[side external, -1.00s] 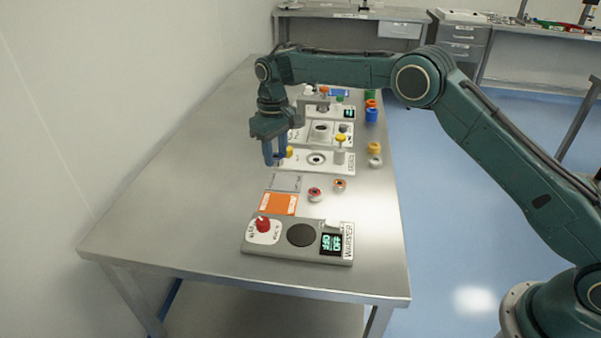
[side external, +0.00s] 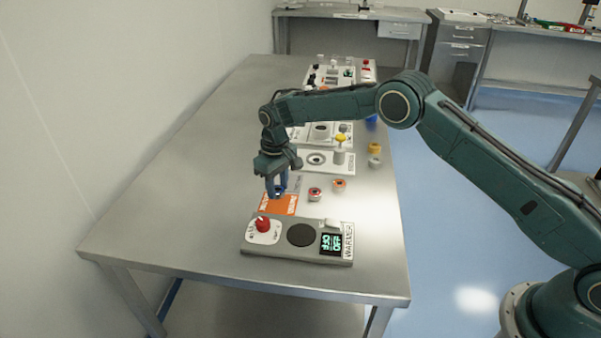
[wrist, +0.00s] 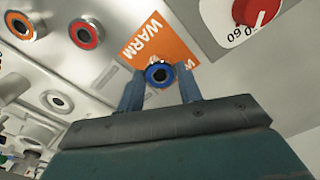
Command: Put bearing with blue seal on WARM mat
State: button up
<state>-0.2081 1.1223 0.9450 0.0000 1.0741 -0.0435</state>
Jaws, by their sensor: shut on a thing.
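The bearing with the blue seal (wrist: 158,74) is between my gripper's fingers, seen in the wrist view. My gripper (wrist: 160,88) is shut on it. In the side view my gripper (side external: 277,194) hangs just above the orange WARM mat (side external: 291,206), by its left part. The bearing is hard to make out there. The WARM mat, with white lettering, also shows in the wrist view (wrist: 146,43), behind the bearing. Whether the bearing touches the mat I cannot tell.
The warmer (side external: 268,250) with a red knob (side external: 263,223) and dark round plate (side external: 301,235) stands in front of the mat. A red-sealed bearing (side external: 315,194) and an orange-sealed bearing (side external: 339,185) lie right of the mat. The table's left side is clear.

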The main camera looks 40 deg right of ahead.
aim_at(278, 189)
jog(key=shift+f, duration=1.35)
jog(key=shift+f, duration=0.1)
jog(key=o, duration=1)
notch_tip(278, 189, up, 11)
jog(key=shift+r, duration=0.6)
